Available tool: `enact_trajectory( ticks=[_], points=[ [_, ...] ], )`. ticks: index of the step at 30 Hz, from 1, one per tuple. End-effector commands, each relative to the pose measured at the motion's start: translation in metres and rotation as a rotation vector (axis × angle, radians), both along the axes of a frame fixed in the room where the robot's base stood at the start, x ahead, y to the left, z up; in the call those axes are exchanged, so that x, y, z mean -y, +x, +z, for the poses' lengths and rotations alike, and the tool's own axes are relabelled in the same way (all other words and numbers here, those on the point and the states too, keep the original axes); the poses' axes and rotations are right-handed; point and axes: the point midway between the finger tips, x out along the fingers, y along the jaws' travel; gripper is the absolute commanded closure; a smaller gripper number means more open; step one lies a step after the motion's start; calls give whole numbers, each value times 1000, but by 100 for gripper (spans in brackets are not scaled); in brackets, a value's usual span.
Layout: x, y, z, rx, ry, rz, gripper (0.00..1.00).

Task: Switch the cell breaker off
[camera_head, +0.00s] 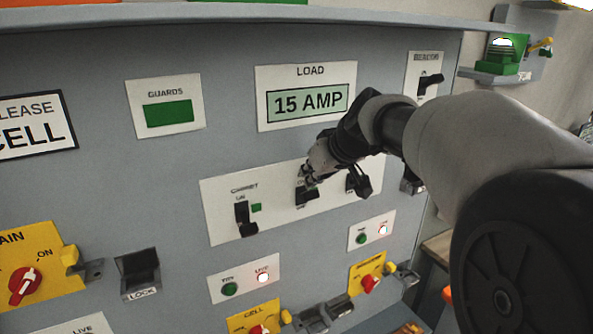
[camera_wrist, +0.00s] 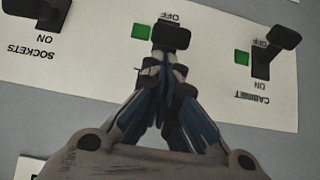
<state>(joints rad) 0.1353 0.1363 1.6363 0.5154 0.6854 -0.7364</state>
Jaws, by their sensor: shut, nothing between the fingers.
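The breaker plate is a white panel (camera_head: 277,214) with three black levers. The middle breaker (camera_head: 303,199) has its name hidden; I take it to be the cell breaker. In the wrist view, where the lettering is upside down, its black knob (camera_wrist: 171,37) lies by the OFF mark, with a green indicator (camera_wrist: 142,31) beside it. My gripper (camera_head: 311,176) is shut and empty. In the wrist view its fingertips (camera_wrist: 163,68) are right at the knob's lower side, covering the area below; I cannot tell whether they touch.
The cabinet breaker (camera_head: 243,216) and sockets breaker (camera_wrist: 40,10) flank the middle one closely. Above are a load display (camera_head: 308,102) reading 15 AMP and a green guards indicator (camera_head: 168,113). Below are small lamp plates (camera_head: 246,279) and yellow rotary switches (camera_head: 40,266).

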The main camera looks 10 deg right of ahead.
Motion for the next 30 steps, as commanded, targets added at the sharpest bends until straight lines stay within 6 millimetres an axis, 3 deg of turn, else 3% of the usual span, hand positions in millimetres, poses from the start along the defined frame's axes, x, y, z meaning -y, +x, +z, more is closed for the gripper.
enact_trajectory(
  ticks=[30],
  points=[
    [2, -6, -5, 74, 25, -1, 100]
  ],
)
